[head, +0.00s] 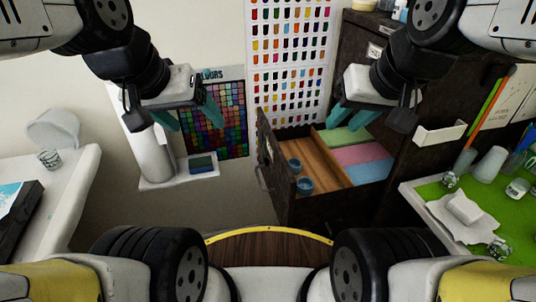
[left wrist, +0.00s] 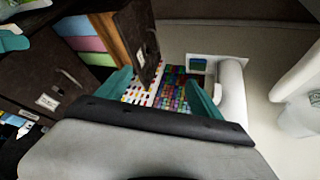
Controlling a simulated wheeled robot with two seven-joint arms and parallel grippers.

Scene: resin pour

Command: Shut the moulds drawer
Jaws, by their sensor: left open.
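The dark brown drawer (head: 277,160) stands pulled out of the dark cabinet (head: 398,165), its front panel with a handle (head: 262,178) facing left. Inside are a wooden-floored section with two blue cups (head: 305,185) and a section with green, pink (head: 362,155) and blue slabs. The drawer front (left wrist: 138,45) also shows in the left wrist view, ahead of the fingers. My left gripper (head: 190,116) is open and empty, left of the drawer and apart from it. My right gripper (head: 354,117) looks open and empty, above the drawer's slabs. I cannot read the drawer's label.
A white column-shaped device (head: 150,155) stands left of the drawer. A white table (head: 75,190) is at the left. A green-topped bench (head: 430,190) with jars and a white piece is at the right. Colour charts hang on the back wall. The floor left of the drawer looks clear.

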